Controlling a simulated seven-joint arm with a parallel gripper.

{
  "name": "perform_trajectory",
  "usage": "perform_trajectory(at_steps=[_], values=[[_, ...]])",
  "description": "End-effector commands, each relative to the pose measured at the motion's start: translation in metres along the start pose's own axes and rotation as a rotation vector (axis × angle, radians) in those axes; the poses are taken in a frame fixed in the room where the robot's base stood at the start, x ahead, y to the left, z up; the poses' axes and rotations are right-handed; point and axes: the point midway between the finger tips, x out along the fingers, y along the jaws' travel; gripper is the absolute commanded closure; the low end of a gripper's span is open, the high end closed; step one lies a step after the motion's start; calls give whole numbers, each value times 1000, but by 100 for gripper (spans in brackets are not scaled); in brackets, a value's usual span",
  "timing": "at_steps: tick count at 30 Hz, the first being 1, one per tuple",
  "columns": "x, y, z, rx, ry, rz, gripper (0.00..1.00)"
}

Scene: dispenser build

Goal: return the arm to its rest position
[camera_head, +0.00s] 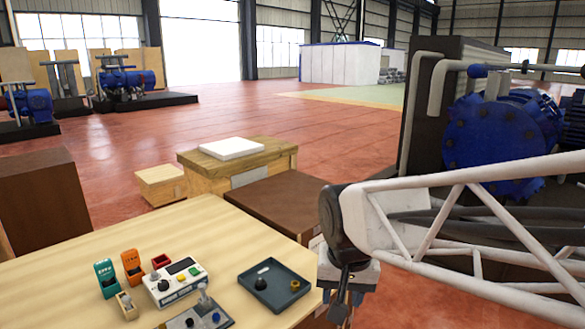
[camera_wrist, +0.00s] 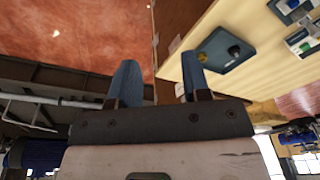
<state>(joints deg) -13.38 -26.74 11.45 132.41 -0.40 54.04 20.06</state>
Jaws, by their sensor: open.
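My gripper (camera_wrist: 158,85) shows in the wrist view with its two blue fingers apart and nothing between them. In the head view, my arm comes in from the right and its end hangs beside the right edge of the wooden table (camera_head: 60,262). The fingers are mostly hidden there below the grey wrist part. The gripper is apart from the dark tray (camera_head: 260,304) on the table, which also shows in the wrist view (camera_wrist: 226,62). The tray holds a brass ring-like part (camera_head: 295,286) and a dark knob-like part (camera_head: 260,284).
A teal dispenser (camera_head: 106,279), an orange dispenser (camera_head: 132,267), a white control box (camera_head: 178,281) and a grey joystick box (camera_head: 205,316) stand on the table. A brown box (camera_head: 280,205) and a wooden crate (camera_head: 270,160) stand behind. A blue machine (camera_head: 500,140) is at right.

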Motion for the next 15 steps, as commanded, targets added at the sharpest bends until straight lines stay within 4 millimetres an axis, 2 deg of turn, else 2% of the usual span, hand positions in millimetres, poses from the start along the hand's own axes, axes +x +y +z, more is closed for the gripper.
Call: perform_trajectory(at_steps=[1,6,12,15], values=[[-3,13,7,-2,10,1,56],[-9,50,34,-31,36,8,56],[-11,86,66,-65,64,21,56],[-11,97,78,-78,73,27,56]])
